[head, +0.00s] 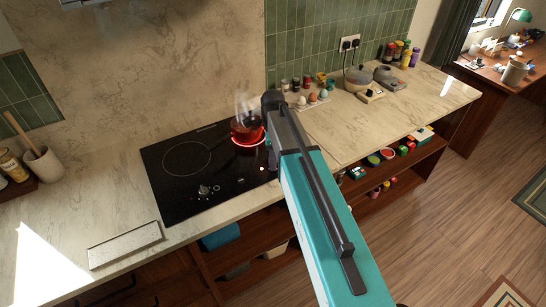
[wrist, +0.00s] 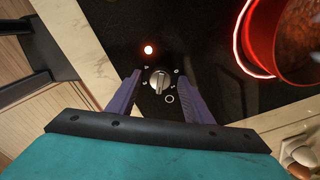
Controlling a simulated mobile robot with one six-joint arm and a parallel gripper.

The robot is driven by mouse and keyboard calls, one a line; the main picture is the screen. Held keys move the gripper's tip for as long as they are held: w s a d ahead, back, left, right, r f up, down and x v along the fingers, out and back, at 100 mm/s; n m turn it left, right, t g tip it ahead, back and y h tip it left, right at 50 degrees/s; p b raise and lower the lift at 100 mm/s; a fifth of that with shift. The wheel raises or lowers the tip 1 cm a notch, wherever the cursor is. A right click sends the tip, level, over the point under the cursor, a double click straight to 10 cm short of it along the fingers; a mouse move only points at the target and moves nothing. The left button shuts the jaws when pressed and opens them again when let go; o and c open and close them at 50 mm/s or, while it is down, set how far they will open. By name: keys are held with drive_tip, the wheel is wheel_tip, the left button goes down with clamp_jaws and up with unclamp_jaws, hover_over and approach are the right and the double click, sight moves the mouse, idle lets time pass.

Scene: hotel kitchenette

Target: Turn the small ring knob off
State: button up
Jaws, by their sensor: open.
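The small ring knob (wrist: 160,83) is a round grey knob with a raised bar on the black hob, with small printed marks around it. My gripper (wrist: 159,73) is open, with one purple finger on each side of the knob in the wrist view. I cannot tell whether the fingers touch it. In the head view my arm hides this knob and the fingertips. A red indicator light (wrist: 148,50) glows beside the knob. The red pot (head: 246,130) stands on a glowing red ring (head: 249,143) and gives off steam or smoke; the pot also shows in the wrist view (wrist: 291,40).
Another knob (head: 204,190) sits at the hob's (head: 175,200) front left, below a dark, unlit large ring (head: 187,158). Eggs and jars stand to the right of the pot. A pale rectangular tray (head: 125,246) lies on the marble counter at left.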

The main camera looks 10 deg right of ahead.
drive_tip(key=shift+c, duration=0.4)
drive_tip(key=c, duration=1)
drive_tip(key=shift+n, duration=0.3)
drive_tip(key=n+b, duration=0.2)
drive_tip(key=n, duration=0.2)
drive_tip(key=shift+f, duration=0.1)
drive_tip(key=n+b, duration=0.1)
drive_tip(key=n, duration=0.5)
drive_tip(key=shift+a+b, duration=0.1)
drive_tip(key=shift+b, duration=0.25)
drive_tip(key=n+b, duration=0.1)
drive_tip(key=n, duration=1.2)
drive_tip(key=shift+s+b, duration=0.1)
drive_tip(key=shift+b, duration=0.3)
drive_tip(key=shift+n, duration=0.3)
